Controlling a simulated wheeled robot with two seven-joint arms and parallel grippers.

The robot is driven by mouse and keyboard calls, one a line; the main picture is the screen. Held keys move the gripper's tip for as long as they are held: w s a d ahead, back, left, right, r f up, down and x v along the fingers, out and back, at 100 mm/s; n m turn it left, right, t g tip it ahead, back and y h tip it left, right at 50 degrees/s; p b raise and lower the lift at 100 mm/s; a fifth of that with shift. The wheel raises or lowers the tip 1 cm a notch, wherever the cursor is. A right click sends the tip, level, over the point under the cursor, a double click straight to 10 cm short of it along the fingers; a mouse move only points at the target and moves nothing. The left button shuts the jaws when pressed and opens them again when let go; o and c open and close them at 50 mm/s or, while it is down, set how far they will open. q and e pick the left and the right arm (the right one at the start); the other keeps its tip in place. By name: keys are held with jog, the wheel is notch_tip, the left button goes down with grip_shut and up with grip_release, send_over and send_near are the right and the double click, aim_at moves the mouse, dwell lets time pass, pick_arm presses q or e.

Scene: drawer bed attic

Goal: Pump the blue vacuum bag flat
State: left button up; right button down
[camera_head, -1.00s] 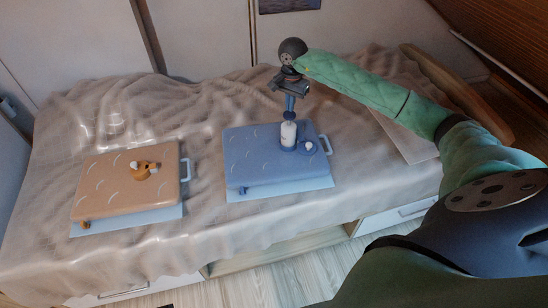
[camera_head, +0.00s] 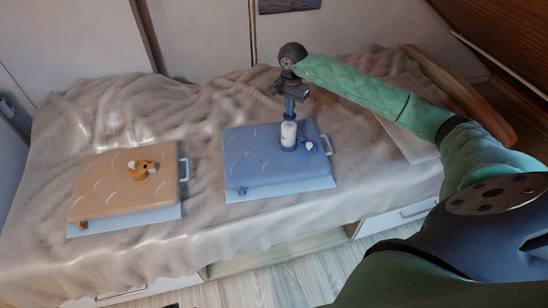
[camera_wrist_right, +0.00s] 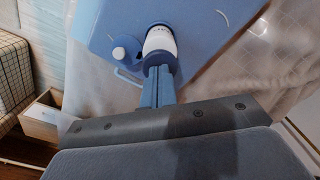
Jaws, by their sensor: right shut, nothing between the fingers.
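The blue vacuum bag (camera_head: 250,160) lies on the bed, a thick slab with white marks and a paler blue border. A pump with a white body (camera_head: 288,134) stands upright near its back right; its white body (camera_wrist_right: 160,42) and blue collar also show in the right wrist view. My right gripper (camera_head: 289,117) points down over the pump, shut and empty. Its closed blue fingers (camera_wrist_right: 159,72) end at the pump's top; whether they touch it I cannot tell. My left gripper is not in view.
An orange bag (camera_head: 105,190) with an orange fitting (camera_head: 142,169) lies to the left on the bed. A small white-capped knob (camera_head: 308,146) sits beside the pump. A pale board (camera_head: 408,140) lies to the right, below my right arm. The wrinkled cover (camera_head: 205,150) between the bags is clear.

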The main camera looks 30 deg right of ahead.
jog(key=shift+f+b, duration=1.2)
jog(key=shift+f, duration=0.45)
jog(key=shift+r+p, duration=0.85)
jog(key=shift+r, duration=2.1)
notch_tip(320, 180, up, 6)
jog(key=shift+p, duration=0.7)
